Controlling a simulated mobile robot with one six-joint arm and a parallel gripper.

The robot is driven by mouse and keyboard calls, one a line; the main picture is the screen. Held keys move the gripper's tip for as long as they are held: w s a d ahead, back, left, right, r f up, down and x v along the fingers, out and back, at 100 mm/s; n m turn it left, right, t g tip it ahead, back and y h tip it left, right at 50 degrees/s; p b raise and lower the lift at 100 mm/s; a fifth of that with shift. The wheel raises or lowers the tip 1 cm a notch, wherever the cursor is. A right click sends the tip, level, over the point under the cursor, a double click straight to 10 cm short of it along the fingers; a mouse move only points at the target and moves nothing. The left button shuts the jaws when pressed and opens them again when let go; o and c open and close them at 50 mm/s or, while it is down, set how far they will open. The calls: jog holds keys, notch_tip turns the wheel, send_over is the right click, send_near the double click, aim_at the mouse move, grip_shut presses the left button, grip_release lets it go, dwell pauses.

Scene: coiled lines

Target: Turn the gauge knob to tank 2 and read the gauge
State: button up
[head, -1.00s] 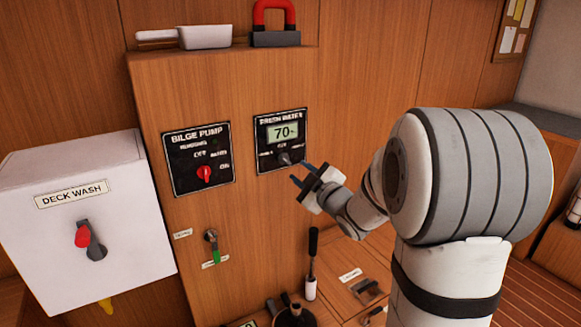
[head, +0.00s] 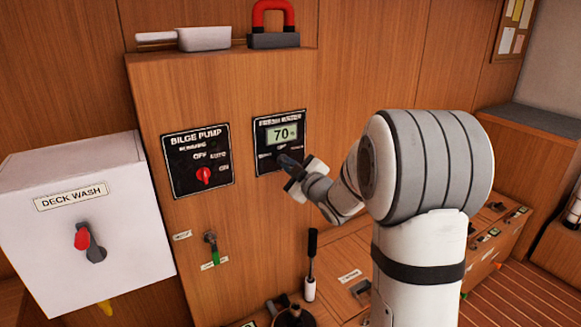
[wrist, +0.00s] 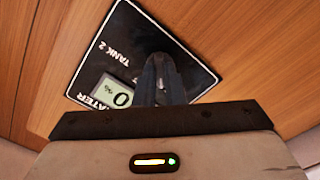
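The fresh water gauge panel (head: 265,137) is black, on the wooden cabinet front. Its display (head: 282,133) reads 70 in the head view. In the wrist view the panel (wrist: 203,75) shows tilted, with the label TANK 2 (wrist: 110,52) and part of the display (wrist: 121,98). My gripper (head: 289,162) is at the lower part of the panel, where the gauge knob sits. Its dark fingers (wrist: 160,75) are close together over the knob and hide it. I cannot tell whether they grip the knob, or which way it points.
The bilge pump panel (head: 184,160) with a red knob is just left of the gauge. A deck wash box (head: 60,245) stands out further left. A green-tipped valve (head: 212,243) and an upright black-and-white lever (head: 311,265) are below. A red-handled object (head: 273,25) stands on the cabinet top.

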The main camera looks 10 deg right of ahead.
grip_shut()
jog(key=shift+m, duration=0.3)
jog(key=m, duration=0.4)
jog(key=m+p, duration=0.2)
jog(key=m, duration=0.7)
jog(key=shift+a, duration=0.1)
jog(key=shift+m+p, duration=0.7)
jog(key=shift+m, duration=1.4)
jog(key=shift+f, duration=0.1)
